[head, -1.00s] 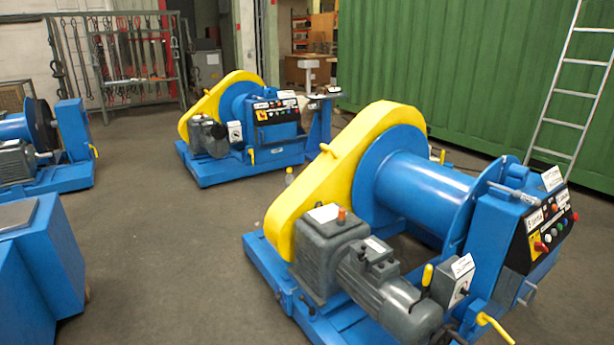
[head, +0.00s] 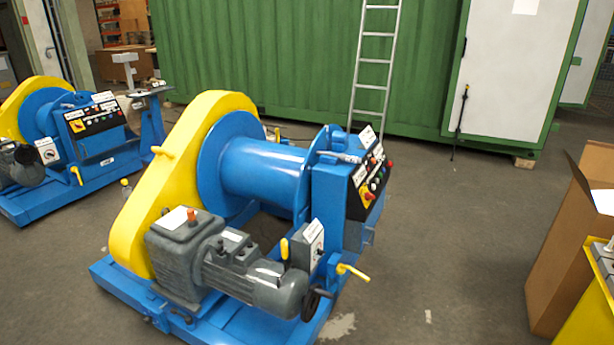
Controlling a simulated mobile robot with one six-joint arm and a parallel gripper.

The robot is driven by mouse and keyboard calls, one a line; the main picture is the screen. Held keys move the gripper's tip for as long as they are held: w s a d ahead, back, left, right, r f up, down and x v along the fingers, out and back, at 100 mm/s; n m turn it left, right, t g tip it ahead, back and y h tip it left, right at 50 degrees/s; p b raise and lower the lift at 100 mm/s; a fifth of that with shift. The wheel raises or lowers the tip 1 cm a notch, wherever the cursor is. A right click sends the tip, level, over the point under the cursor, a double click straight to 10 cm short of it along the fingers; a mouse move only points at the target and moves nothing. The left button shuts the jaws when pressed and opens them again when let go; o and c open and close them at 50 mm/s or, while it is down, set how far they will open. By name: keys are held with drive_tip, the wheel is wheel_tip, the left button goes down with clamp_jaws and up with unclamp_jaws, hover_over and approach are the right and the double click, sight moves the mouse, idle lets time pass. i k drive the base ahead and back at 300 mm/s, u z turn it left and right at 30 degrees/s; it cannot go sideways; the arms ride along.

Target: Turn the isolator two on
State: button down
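A blue and yellow chain-drive winch (head: 250,170) stands in the middle of the head view. A small grey isolator box (head: 312,245) with a dark rotary knob and a white label sits on its near right side. The label is too small to read, and I cannot tell the knob's position. A control panel (head: 370,183) with coloured buttons and a red-on-yellow switch is on the winch's right end. A second similar winch (head: 50,135) at the left has its own small switch box (head: 47,150). My gripper is not in view.
A cardboard box (head: 570,240) and a yellow object (head: 590,300) stand at the right. A ladder (head: 374,70) leans on a green container (head: 270,60) with a white door (head: 513,65). The grey floor (head: 460,230) right of the winch is clear.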

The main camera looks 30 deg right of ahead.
sight(367, 196)
drive_tip(key=u, duration=1.5)
drive_tip(key=k, duration=0.1)
drive_tip(key=z, duration=2.8)
